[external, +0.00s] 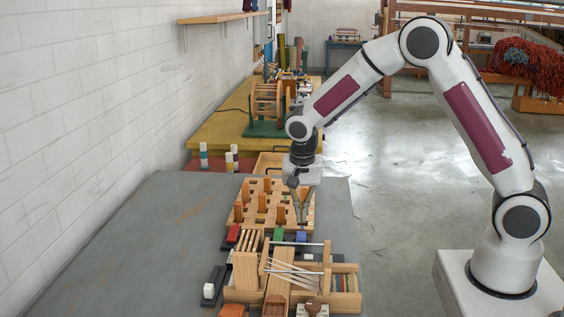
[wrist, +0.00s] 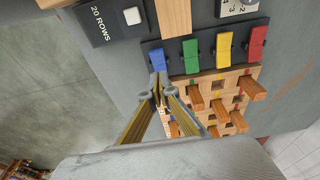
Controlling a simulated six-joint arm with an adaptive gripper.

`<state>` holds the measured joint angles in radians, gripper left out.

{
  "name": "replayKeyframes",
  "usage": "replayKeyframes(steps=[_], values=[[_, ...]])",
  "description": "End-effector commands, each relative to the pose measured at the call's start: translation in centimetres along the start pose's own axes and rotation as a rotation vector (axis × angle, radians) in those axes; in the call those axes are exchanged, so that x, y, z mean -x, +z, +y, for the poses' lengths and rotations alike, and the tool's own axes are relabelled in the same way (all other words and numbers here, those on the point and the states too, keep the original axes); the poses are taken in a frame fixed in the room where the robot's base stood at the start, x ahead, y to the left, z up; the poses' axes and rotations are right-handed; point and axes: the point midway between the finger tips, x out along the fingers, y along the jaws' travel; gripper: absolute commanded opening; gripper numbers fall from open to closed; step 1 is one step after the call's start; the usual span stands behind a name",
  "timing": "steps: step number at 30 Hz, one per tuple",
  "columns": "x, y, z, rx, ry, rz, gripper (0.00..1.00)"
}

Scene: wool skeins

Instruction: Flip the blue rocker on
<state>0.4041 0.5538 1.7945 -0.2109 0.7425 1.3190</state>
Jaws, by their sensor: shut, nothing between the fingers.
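The blue rocker (wrist: 157,60) sits at the left end of a dark strip in the wrist view, beside the green rocker (wrist: 190,56), yellow rocker (wrist: 223,50) and red rocker (wrist: 257,43). In the external view the blue rocker (external: 301,237) is at the right end of the row. My gripper (external: 302,217) points down just behind it there. In the wrist view my gripper (wrist: 160,88) is shut and empty, its tips close to the lower end of the blue rocker. I cannot tell whether they touch, or which way the rocker is set.
A wooden peg board (external: 246,213) with several upright pegs lies beside and below my gripper. A dark box marked "20 ROWS" (wrist: 99,22) has a white button. A wooden loom-like frame (external: 246,270) stands in front. The grey table's left side (external: 150,240) is clear.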

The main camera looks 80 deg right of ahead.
Motion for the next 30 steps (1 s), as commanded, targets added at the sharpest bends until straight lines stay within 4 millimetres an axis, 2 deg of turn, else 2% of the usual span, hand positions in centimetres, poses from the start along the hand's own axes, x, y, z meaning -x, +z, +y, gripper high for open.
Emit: replayKeyframes(steps=[6,12,26,30], values=[[-2.6,1.0,0.1,0.002,0.002,-0.001,0.0],[-4.0,1.6,0.1,0.001,0.001,-0.001,0.0],[-4.4,1.9,0.1,0.0,0.0,-0.001,0.0],[-5.0,2.4,0.1,0.002,0.002,-0.001,0.0]])
